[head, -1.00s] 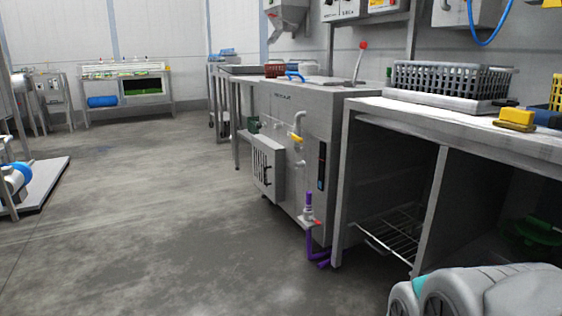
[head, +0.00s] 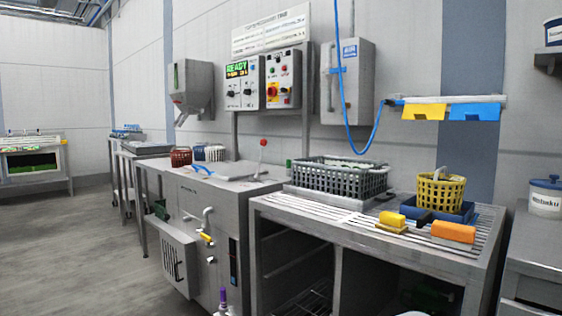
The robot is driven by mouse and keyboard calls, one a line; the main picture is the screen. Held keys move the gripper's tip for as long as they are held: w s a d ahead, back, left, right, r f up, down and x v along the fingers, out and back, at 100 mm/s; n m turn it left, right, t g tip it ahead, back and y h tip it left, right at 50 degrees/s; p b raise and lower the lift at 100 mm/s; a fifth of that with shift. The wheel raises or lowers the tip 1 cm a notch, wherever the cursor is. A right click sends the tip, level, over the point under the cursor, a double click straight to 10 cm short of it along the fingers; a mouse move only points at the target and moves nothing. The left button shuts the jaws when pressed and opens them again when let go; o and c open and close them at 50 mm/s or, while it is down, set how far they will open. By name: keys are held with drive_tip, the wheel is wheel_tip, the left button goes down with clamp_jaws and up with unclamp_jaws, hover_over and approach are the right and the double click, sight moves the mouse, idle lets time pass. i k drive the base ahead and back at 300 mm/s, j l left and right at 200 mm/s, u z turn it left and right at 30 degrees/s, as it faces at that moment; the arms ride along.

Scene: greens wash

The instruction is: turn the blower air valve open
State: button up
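A steel washing machine (head: 205,195) stands left of centre in the head view. On its front is a pipe with a yellow valve handle (head: 207,238). Lower down, a purple-topped fitting (head: 222,297) shows at the bottom edge. A lever with a red knob (head: 263,143) rises from the machine's top. I cannot tell which of these, if any, is the blower air valve, as no label is readable. My gripper is not in view.
A slatted steel bench (head: 330,215) adjoins the machine at right, with a grey crate (head: 340,180), a yellow basket (head: 440,192) and sponges. Control boxes (head: 263,82) hang above. A blue hose (head: 343,90) loops down from the wall. Open floor (head: 70,260) lies at left.

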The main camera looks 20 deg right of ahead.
sight(333, 70)
drive_tip(key=k+j+z, duration=0.1)
drive_tip(key=z, duration=1.5)
drive_tip(key=i+j+u, duration=0.2)
drive_tip(key=j, duration=0.2)
drive_tip(key=i+j+u, duration=0.15)
drive_tip(key=j, duration=0.25)
drive_tip(key=i+j+u, duration=0.2)
drive_tip(key=i+j, duration=0.15)
